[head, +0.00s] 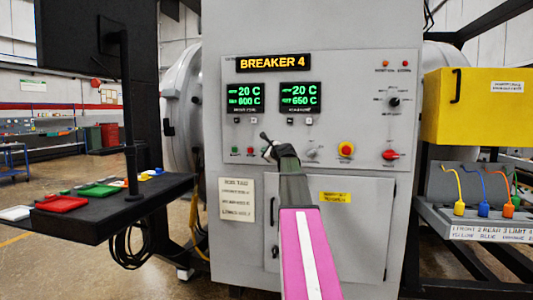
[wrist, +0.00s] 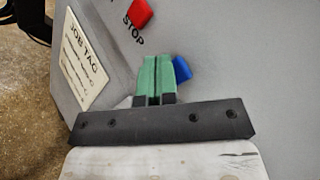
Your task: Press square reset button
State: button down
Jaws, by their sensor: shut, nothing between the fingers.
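A blue square button (wrist: 182,69) shows in the wrist view on the grey panel, just right of my gripper's tips and partly hidden by the right finger. No label on it is readable. My gripper (wrist: 157,62) has its two green fingers shut together and empty, pointing at the panel. Whether the tips touch the panel or the blue button I cannot tell. In the head view my gripper (head: 269,152) is in front of the lower control row and hides the blue button.
A red square button (wrist: 138,14) marked STOP is up and left of my fingers; a job tag (wrist: 88,52) is further left. In the head view, a red-yellow knob (head: 346,149) and a red rotary switch (head: 390,155) sit to the right. A black tray table (head: 110,215) stands left.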

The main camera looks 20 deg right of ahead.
jog(key=shift+w+d, duration=0.25)
jog(key=shift+w, duration=0.15)
dwell(0.8)
dwell(0.4)
jog(key=shift+s+a, duration=0.5)
jog(key=shift+s, duration=0.25)
jog(key=s+a, duration=0.1)
jog(key=s, duration=0.1)
jog(key=s+a, duration=0.1)
jog(key=s, duration=0.1)
jog(key=shift+a, duration=0.4)
dwell(0.6)
